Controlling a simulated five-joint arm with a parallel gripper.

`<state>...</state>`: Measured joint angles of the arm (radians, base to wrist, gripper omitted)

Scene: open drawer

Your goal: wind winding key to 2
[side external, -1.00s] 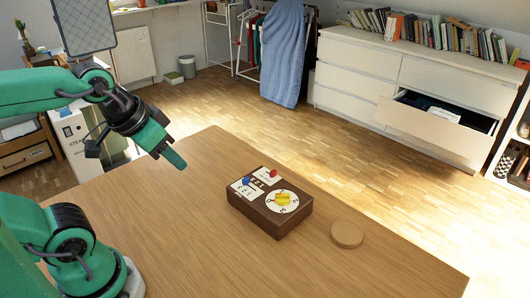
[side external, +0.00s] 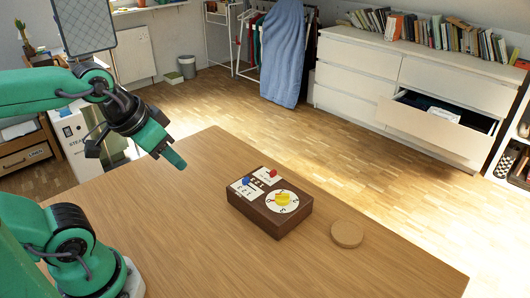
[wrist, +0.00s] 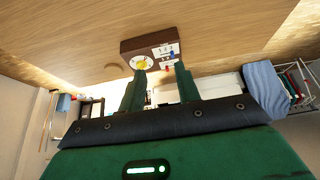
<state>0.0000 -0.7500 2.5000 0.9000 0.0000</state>
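The yellow winding key (side external: 283,199) sits at the centre of a round white dial (side external: 293,207) on top of a dark brown box (side external: 276,220). The numbers around the dial are too small to read surely. The key also shows in the wrist view (wrist: 143,63), where the box (wrist: 130,46) appears beyond my fingertips. My gripper (side external: 176,161) is up in the air, left of the box and well apart from it. In the wrist view my gripper (wrist: 161,69) has its two fingers spread, with nothing between them.
The box also carries white panels with a blue knob (side external: 246,181) and a red knob (side external: 273,173). A round cork-coloured disc (side external: 347,234) lies on the wooden table (side external: 180,230), right of the box. The table around them is clear.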

